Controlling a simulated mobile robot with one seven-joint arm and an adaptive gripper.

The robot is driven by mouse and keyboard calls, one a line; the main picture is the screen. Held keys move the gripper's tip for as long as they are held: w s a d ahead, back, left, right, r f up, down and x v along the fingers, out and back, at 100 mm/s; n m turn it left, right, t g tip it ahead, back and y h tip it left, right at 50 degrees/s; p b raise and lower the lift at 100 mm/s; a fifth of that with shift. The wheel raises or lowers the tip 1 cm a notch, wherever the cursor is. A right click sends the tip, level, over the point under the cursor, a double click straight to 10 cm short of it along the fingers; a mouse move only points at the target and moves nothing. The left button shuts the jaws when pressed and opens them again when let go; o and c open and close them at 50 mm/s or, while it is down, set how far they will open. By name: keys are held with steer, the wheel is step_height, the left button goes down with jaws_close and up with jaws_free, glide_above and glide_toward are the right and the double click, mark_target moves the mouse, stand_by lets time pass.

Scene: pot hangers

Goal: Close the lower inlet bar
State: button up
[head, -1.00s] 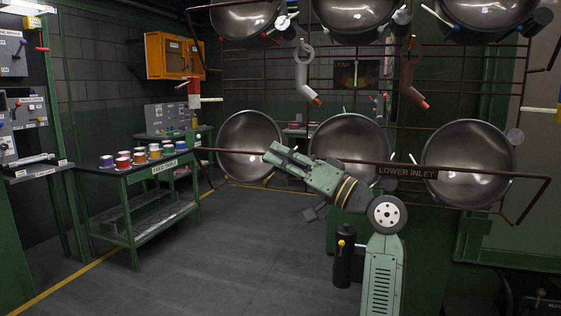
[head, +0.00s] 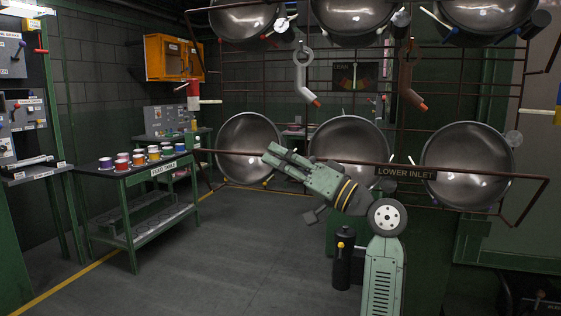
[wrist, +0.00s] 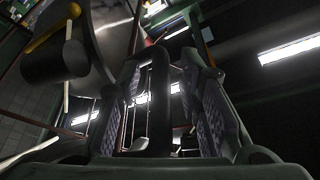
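The lower inlet bar (head: 480,175) is a long reddish-brown rail with a black "LOWER INLET" sign (head: 406,172). In the head view it runs across the front of the lower row of pans and bends down at its right end. My gripper (head: 274,157) is at the bar's left half and overlaps it in the picture; I cannot tell whether they touch. In the wrist view my gripper (wrist: 165,100) shows two fingers set apart. A dark upright shape (wrist: 158,90) shows between them; I cannot tell what it is.
Lower pans (head: 467,165) hang behind the bar, with more pans (head: 345,18) above. Two hooks (head: 303,80) hang between the rows. A green table (head: 150,172) with several coloured cups stands left. A black cylinder (head: 342,262) stands by my arm. The floor at the left is clear.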

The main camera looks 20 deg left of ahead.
steer(key=v, duration=1.2)
steer(key=shift+a, duration=0.1)
